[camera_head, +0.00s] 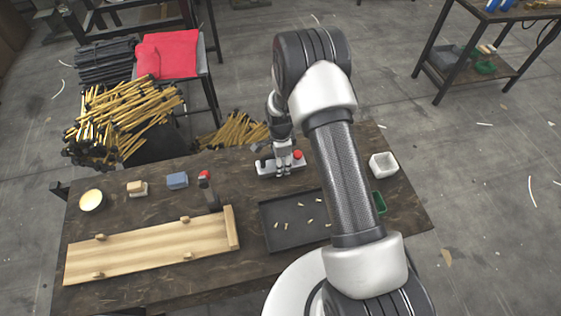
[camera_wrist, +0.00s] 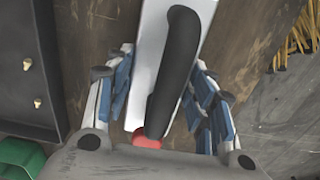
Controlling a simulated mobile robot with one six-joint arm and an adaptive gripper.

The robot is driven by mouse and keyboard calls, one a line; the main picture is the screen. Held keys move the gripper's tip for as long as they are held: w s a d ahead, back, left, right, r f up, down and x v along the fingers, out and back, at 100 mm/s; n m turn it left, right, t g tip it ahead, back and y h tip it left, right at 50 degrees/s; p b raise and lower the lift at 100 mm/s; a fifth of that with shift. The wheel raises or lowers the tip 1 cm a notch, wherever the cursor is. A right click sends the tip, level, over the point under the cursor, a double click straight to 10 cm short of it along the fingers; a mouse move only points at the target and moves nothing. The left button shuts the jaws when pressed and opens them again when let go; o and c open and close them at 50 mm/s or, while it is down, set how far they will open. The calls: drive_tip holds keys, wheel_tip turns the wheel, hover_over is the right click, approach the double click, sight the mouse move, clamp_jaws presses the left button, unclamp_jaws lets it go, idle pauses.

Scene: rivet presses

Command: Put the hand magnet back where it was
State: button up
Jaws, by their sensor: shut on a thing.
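The hand magnet (camera_head: 264,170) is a pale flat bar with a red end, at the back middle of the dark wooden bench. In the wrist view the hand magnet (camera_wrist: 153,40) shows its black arched handle and a red knob close to my gripper's palm. My gripper (camera_head: 283,165) is over the bar. In the wrist view the blue-padded fingers of my gripper (camera_wrist: 165,85) stand on both sides of the magnet, and it is shut on it. Whether the bar touches the bench or hangs just above it, I cannot tell.
A dark tray (camera_head: 277,240) with several small brass pieces lies in front. A wooden board (camera_head: 150,250), a black tool with a red top (camera_head: 207,188) and a blue block (camera_head: 177,180) are left. A white container (camera_head: 383,165) and green bin (camera_head: 380,202) are right.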

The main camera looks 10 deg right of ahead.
drive_tip(key=shift+f, duration=0.2)
drive_tip(key=o, duration=1.7)
drive_tip(key=shift+c, duration=0.2)
wheel_tip(320, 180, up, 12)
drive_tip(key=p, duration=0.3)
drive_tip(key=shift+r, duration=0.25)
drive_tip(key=s+r+n+t, duration=0.1)
drive_tip(key=s+r+n, duration=0.3)
drive_tip(key=r, duration=0.8)
drive_tip(key=s+r+n+t, duration=0.1)
drive_tip(key=s+r+n, duration=0.35)
drive_tip(key=r, duration=0.65)
drive_tip(key=s+r+n+t, duration=0.1)
drive_tip(key=s+r+n, duration=0.3)
drive_tip(key=s, duration=0.6)
drive_tip(key=s+r+n+t, duration=0.1)
drive_tip(key=s+r+n, duration=0.3)
drive_tip(key=s, duration=0.6)
drive_tip(key=shift+s+r+n+t, duration=0.3)
drive_tip(key=shift+n, duration=0.45)
